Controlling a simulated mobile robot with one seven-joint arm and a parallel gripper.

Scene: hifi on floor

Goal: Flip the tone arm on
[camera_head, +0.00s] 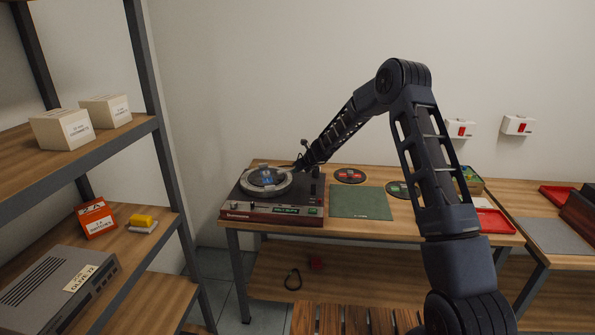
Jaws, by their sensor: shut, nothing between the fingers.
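The turntable (270,213) is a dark reddish-brown deck on the left end of the wooden table (415,222). Its round platter (265,188) carries a record with a blue centre. My arm reaches over from the right, and my gripper (299,163) is at the back right of the platter, over the deck. It is shut with nothing in it. The tone arm cannot be made out clearly; that part of the deck is small, dark and partly behind my gripper. I cannot tell whether my gripper touches it.
A green mat (361,202) and records (350,175) lie right of the turntable. A red tray (494,222) is farther right. A metal-framed shelf (165,150) with boxes stands at the left. A wooden slatted surface (345,319) is in front. The wall is behind.

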